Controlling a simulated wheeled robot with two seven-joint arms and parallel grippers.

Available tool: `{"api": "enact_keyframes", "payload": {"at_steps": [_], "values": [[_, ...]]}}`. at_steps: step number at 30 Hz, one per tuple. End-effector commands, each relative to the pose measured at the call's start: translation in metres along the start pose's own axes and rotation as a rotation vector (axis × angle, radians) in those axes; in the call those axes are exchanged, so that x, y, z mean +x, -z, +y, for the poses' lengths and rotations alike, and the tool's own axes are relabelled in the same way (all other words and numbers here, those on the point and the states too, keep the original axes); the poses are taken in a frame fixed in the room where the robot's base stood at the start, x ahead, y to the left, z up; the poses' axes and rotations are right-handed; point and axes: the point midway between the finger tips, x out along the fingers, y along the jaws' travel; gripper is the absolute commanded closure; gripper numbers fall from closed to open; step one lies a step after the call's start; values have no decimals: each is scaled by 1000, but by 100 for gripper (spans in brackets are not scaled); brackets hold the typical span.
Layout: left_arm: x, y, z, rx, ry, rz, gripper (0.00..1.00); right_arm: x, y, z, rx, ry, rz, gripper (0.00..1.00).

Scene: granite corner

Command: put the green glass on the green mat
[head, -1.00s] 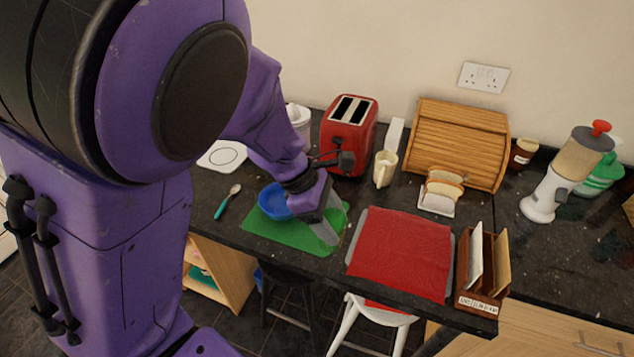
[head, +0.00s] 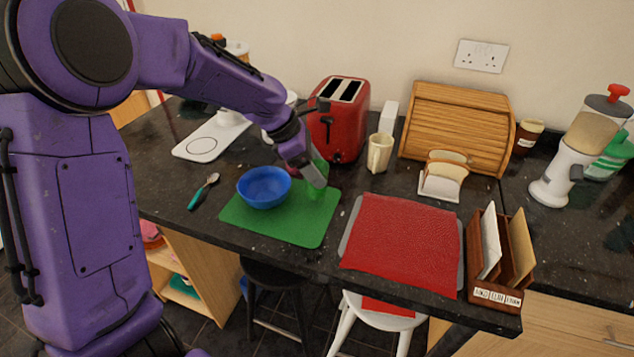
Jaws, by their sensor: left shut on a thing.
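The green mat (head: 270,228) lies on the dark worktop, with a blue bowl (head: 264,187) on its back left part. My left gripper (head: 314,178) comes down from the upper left at the mat's back right corner. It is shut on the green glass (head: 317,193), which is see-through and partly hidden by the fingers. The glass looks upright, with its lower part against the mat's back right area. I cannot tell if its base touches the mat. My right gripper is out of view.
A red toaster (head: 338,122) and a cream mug (head: 379,153) stand behind the gripper. A red cloth on a grey tray (head: 403,245) lies right of the mat. A teal-handled spoon (head: 202,191) lies to the left. The mat's front is clear.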

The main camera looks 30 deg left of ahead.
Motion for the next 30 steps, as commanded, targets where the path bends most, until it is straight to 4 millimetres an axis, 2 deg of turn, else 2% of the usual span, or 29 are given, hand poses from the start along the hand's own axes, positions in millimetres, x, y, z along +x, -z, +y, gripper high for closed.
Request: {"api": "enact_keyframes", "payload": {"at_steps": [6, 16, 17, 18, 19, 28, 30], "values": [[29, 17, 3, -1, 3, 1, 71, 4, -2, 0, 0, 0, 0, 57], [32, 19, 3, 1, 2, 0, 71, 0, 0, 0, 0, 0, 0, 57], [33, 19, 3, 1, 1, 0, 31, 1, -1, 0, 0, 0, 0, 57], [33, 19, 3, 1, 1, 0, 18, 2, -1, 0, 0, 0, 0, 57], [33, 19, 3, 1, 1, 1, 11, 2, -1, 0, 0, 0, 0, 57], [32, 18, 3, 2, 0, 1, 11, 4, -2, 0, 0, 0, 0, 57], [24, 17, 4, 2, -2, 0, 11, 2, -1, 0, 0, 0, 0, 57]]}}
